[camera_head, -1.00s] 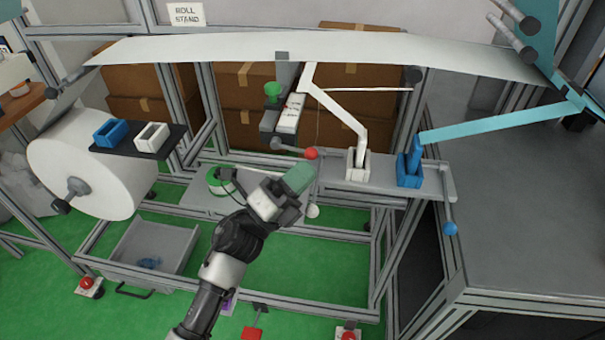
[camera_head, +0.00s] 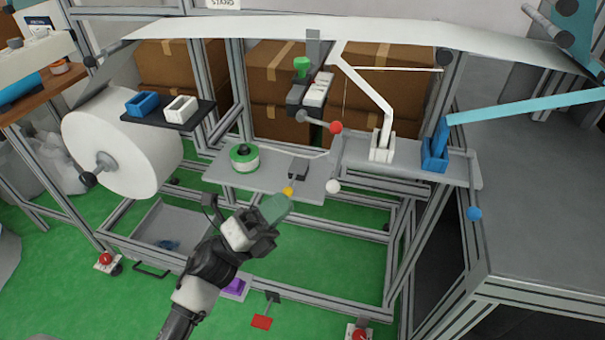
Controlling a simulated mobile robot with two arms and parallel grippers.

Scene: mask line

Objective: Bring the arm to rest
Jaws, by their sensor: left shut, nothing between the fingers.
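My left arm comes up from the bottom of the head view. Its gripper (camera_head: 274,208) has greenish fingers that are shut with nothing between them. The gripper appears in front of the lower frame, just below the grey shelf (camera_head: 225,174) in the picture. A small dark device with a yellow ball (camera_head: 288,191) shows close above the fingertips; I cannot tell the gap in depth. My right gripper is not in view.
A white roll (camera_head: 125,150) hangs at the left, and a white web (camera_head: 300,25) runs across the top. A green tape roll (camera_head: 244,157) sits on the shelf. Levers with a red ball (camera_head: 336,127), white ball (camera_head: 333,186) and blue ball (camera_head: 475,213) stick out. An open drawer (camera_head: 165,237) is low left.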

